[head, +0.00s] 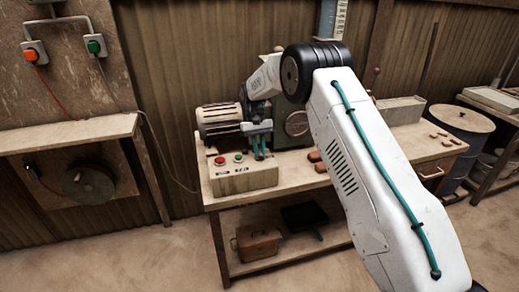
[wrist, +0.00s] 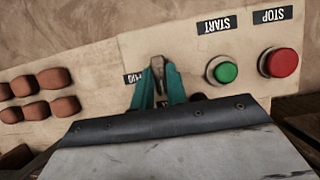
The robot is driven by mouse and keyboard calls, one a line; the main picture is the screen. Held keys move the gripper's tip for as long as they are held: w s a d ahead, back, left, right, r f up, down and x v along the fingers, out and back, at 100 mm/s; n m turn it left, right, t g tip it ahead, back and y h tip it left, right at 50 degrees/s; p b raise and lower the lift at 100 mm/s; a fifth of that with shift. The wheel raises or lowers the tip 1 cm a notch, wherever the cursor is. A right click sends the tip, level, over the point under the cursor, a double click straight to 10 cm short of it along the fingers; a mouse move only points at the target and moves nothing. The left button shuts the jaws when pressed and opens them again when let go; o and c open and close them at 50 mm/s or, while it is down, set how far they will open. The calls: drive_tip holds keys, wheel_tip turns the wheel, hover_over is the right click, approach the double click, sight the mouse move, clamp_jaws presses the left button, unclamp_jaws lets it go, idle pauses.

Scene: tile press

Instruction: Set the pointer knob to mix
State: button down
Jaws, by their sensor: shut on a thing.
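A pale control box (head: 245,180) stands at the front left of the workbench, and its face also shows in the wrist view (wrist: 196,50). My gripper (head: 260,152) points down at the box's top face. In the wrist view my gripper's teal fingers (wrist: 158,72) are shut on the pointer knob, which they largely hide. A small label (wrist: 132,78) beside the fingers is partly covered and upside down, too unclear to read surely. A dark round part (wrist: 197,97) is half hidden behind the gripper.
A green START button (wrist: 222,70) and a red STOP button (wrist: 279,62) sit right of the fingers in the wrist view. Several reddish-brown blocks (wrist: 55,78) lie at left. A motor (head: 219,118) stands behind the box. A brown case (head: 257,243) is on the lower shelf.

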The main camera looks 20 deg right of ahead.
drive_tip(key=c, duration=1.4)
unclamp_jaws()
drive_tip(key=v, duration=0.8)
drive_tip(key=shift+f, duration=0.1)
